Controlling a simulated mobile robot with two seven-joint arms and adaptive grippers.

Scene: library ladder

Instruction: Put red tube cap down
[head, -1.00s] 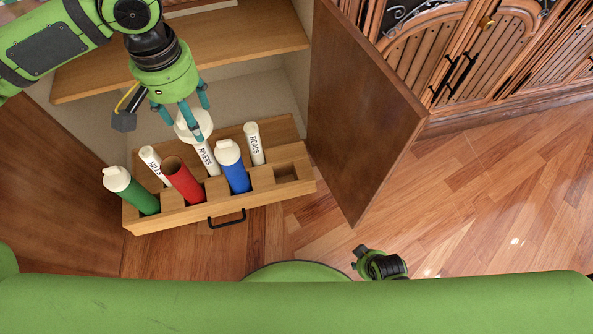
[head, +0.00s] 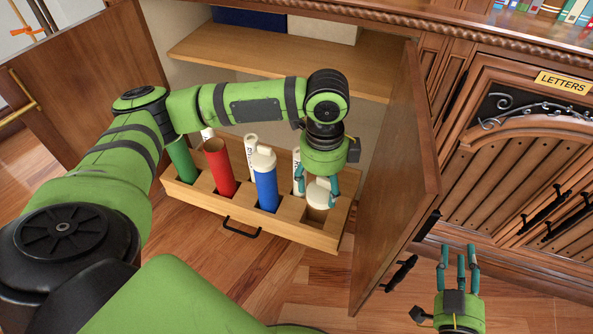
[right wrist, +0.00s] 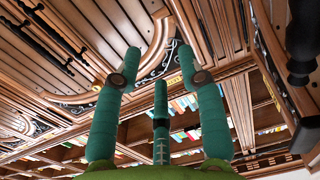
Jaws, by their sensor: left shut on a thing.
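The red tube (head: 219,168) stands upright and open-topped in the wooden drawer rack (head: 285,229). My left gripper (head: 319,190) is shut on a white cap (head: 318,196), the red tube's lid. The gripper points down at the rack's front right compartment, to the right of the blue tube. The cap is over or at that compartment; whether it touches the wood I cannot tell. My right gripper (head: 459,262) is empty, its fingers apart, low at the right. Its fingers also show spread in the right wrist view (right wrist: 157,85).
The rack also holds a green tube (head: 182,162), a blue tube (head: 265,185) with a white cap, and white labelled tubes (head: 250,150) behind. An open cabinet door (head: 400,180) stands close right of my left gripper. A shelf (head: 280,62) is above the rack.

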